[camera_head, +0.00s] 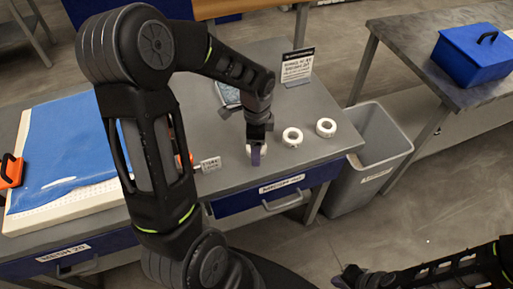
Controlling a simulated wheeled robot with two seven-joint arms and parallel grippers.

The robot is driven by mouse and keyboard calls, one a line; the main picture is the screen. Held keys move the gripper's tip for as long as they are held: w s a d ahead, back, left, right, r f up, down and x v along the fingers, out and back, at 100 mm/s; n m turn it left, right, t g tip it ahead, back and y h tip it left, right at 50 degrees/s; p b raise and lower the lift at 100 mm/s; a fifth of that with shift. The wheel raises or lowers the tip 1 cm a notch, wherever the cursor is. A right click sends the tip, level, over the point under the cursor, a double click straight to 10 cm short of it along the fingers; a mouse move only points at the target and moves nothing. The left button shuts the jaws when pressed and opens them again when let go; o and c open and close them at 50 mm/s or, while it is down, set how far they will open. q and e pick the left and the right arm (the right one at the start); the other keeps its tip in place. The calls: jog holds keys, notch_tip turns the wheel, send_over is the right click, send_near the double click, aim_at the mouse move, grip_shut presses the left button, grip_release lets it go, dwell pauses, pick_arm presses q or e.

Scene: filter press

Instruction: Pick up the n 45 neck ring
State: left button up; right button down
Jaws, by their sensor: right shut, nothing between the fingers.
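Several white neck rings lie in a row on the grey bench: one ring (292,137) in the middle, one ring (326,127) at the right, and one ring (249,149) at the left. I cannot read which is the n 45 neck ring. My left gripper (257,156) points down at the left ring and partly hides it. Whether its fingers are open or closed on the ring does not show. My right gripper (347,277) is shut and empty at the bottom edge, low and away from the bench.
A blue cloth (65,150) on a white board lies left. A grey bin (366,160) stands right of the bench. A blue box (473,55) sits on another table.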

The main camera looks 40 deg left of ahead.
pick_arm(q)
jog(key=shift+c, duration=0.4)
jog(key=c, duration=1.4)
